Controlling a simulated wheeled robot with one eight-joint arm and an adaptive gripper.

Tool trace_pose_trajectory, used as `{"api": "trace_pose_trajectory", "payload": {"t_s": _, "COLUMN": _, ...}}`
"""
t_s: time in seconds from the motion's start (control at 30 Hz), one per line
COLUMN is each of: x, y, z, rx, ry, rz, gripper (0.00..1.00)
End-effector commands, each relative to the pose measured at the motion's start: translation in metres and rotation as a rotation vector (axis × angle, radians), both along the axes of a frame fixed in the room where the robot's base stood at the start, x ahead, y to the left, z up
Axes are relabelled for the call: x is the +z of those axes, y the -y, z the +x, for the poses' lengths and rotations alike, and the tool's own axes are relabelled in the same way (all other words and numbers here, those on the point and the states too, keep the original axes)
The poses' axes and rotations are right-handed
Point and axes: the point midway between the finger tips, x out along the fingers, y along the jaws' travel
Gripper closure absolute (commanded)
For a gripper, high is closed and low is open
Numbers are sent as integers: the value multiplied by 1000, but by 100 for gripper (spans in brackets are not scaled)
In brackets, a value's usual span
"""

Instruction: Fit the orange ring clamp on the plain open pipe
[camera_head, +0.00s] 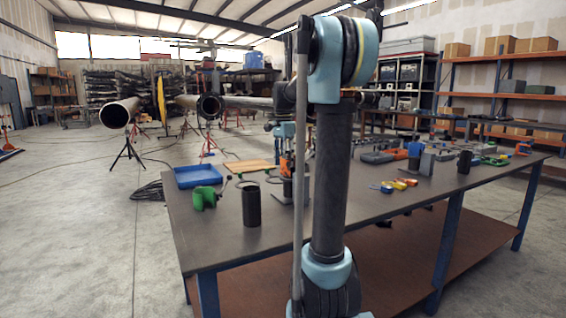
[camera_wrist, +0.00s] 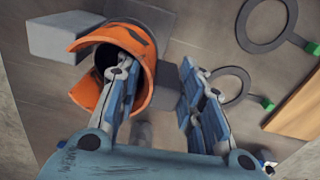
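The orange ring clamp (camera_wrist: 92,38) is at the upper left of the wrist view, a split ring with a dark inside. My gripper (camera_wrist: 160,75) is open over it. Its left finger overlaps the ring's opening and its right finger is outside, with part of the ring's wall between them. I cannot tell whether either finger touches it. In the head view, a bit of orange (camera_head: 286,167) shows below my gripper (camera_head: 284,146), mostly hidden by my arm. A plain open pipe (camera_head: 116,114) stands on a tripod at the left; another pipe with a flanged end (camera_head: 208,106) is right of it.
The workbench (camera_head: 225,240) holds a blue tray (camera_head: 198,176), a green clamp-like piece (camera_head: 205,196), a black cylinder (camera_head: 251,206) and an orange-brown board (camera_head: 248,166). Grey flat rings with green tabs (camera_wrist: 243,44) lie beside the clamp, and a grey block (camera_wrist: 58,36) is next to it. Open floor lies left.

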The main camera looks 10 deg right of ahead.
Motion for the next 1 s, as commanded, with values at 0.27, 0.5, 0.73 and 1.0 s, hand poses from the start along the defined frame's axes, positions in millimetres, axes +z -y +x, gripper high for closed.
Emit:
{"api": "trace_pose_trajectory", "payload": {"t_s": 0.27, "x": 0, "y": 0, "z": 0, "rx": 0, "ry": -1, "rz": 0, "gripper": 43}}
{"api": "trace_pose_trajectory", "payload": {"t_s": 0.5, "x": 4, "y": 0, "z": 0, "rx": 0, "ry": 0, "rz": 0, "gripper": 43}}
{"api": "trace_pose_trajectory", "payload": {"t_s": 0.73, "x": 36, "y": 0, "z": 0, "rx": 0, "ry": -1, "rz": 0, "gripper": 43}}
{"api": "trace_pose_trajectory", "payload": {"t_s": 1.0, "x": 84, "y": -1, "z": 1, "rx": 1, "ry": -1, "rz": 0, "gripper": 43}}
